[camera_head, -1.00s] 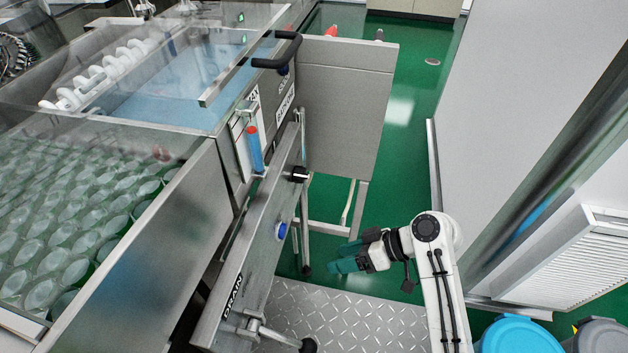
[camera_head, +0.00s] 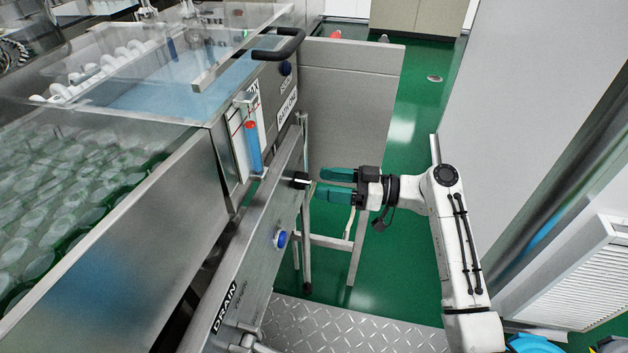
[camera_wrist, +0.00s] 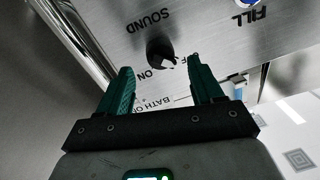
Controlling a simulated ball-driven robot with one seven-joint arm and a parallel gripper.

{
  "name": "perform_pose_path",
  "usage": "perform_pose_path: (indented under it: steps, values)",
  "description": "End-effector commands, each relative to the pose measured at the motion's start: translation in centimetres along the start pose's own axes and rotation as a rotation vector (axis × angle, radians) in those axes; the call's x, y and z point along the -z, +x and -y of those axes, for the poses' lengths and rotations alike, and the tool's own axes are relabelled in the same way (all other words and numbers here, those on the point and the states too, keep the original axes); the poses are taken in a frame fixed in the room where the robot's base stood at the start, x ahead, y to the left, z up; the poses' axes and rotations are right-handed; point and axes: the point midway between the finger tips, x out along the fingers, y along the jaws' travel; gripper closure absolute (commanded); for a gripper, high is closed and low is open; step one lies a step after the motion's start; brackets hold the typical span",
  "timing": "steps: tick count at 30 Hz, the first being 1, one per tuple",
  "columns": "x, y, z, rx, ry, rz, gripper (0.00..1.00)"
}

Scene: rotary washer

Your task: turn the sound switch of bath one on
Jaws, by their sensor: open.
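The sound switch is a black rotary knob (camera_wrist: 160,52) on a steel panel, below the upside-down word SOUND in the wrist view; part of an ON label shows beside it. In the head view the knob (camera_head: 299,180) sits on the side panel of the bath. My gripper (camera_head: 329,184) has green fingers, open and pointing left at the knob, a short gap away. In the wrist view my gripper (camera_wrist: 160,82) has its two fingers apart, with the knob just beyond and between their tips. The fingers do not appear to touch it.
A blue button (camera_head: 281,238) sits lower on the panel, near the DRAIN label (camera_head: 224,308). A black handle (camera_head: 280,47) juts out above. A grey panel (camera_head: 350,95) stands behind the gripper. A tread-plate step (camera_head: 330,325) lies below.

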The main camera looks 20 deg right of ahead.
Motion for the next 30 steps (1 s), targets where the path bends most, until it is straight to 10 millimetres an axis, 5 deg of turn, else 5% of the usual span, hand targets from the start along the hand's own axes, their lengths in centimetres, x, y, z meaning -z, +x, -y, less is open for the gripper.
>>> perform_pose_path:
  steps: [7, 19, 30]
  values:
    - [0.0, 3.1, 0.0, 0.0, 0.001, 0.001, 0.34]
    - [0.0, 3.7, 0.0, -0.001, 0.0, 0.0, 0.34]
    - [-0.1, 3.7, 0.0, -0.001, 0.001, 0.0, 0.69]
